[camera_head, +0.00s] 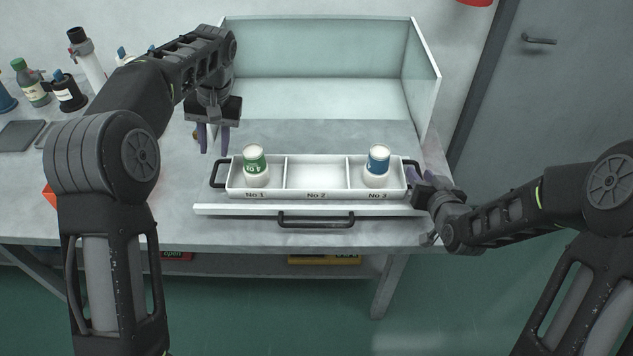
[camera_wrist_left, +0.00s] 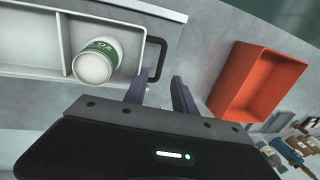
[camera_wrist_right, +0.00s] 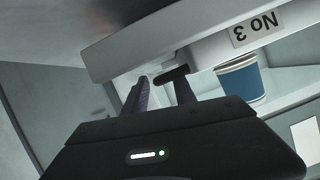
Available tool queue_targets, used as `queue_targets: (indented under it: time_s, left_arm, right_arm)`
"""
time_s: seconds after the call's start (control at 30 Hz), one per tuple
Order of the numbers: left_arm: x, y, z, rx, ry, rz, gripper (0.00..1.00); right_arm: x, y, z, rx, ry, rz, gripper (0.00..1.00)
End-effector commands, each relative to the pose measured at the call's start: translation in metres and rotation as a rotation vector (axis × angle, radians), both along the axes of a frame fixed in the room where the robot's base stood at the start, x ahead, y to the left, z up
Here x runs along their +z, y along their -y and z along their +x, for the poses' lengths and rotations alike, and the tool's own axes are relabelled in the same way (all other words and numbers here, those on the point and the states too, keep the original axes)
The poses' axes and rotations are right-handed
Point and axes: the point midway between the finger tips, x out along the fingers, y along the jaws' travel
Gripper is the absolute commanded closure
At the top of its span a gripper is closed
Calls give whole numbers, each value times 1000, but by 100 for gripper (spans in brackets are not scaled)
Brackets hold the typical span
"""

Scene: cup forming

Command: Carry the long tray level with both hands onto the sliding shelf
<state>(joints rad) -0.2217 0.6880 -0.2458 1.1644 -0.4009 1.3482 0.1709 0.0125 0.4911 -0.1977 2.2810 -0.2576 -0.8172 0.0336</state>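The long white tray (camera_head: 316,194) has three compartments, labelled No 1, No 2 and No 3. It sits on the sliding shelf (camera_head: 330,137), behind the shelf's white front lip (camera_head: 230,210), and looks level. A green-banded white cup (camera_head: 255,163) is in No 1 and a blue-banded one (camera_head: 377,163) in No 3. My left gripper (camera_head: 213,140) is open and empty, above the tray's left black handle (camera_head: 217,174). That handle shows beyond its fingertips in the left wrist view (camera_wrist_left: 158,58). My right gripper (camera_head: 418,185) is open, fingers beside the right handle (camera_wrist_right: 170,75); contact is unclear.
An open-fronted white cabinet (camera_head: 433,80) stands behind the tray. A black pull handle (camera_head: 316,220) is on the shelf front. An orange bin (camera_wrist_left: 258,82) lies left of the tray. Bottles (camera_head: 66,92) crowd the table's back left. A grey door (camera_head: 540,100) is at right.

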Motion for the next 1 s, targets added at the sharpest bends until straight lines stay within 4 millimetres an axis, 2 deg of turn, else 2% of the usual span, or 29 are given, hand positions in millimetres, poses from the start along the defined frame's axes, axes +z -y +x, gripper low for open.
queue_targets:
  time_s: [0.27,0.7,1.0]
  left_arm:
    - [0,0,0,0,0,0,68]
    - [0,0,0,0,0,0,68]
    - [0,0,0,0,0,0,68]
  right_arm:
    - [3,1,-6,-1,1,0,68]
    - [26,9,-64,-2,0,0,68]
    - [28,9,-69,0,0,0,68]
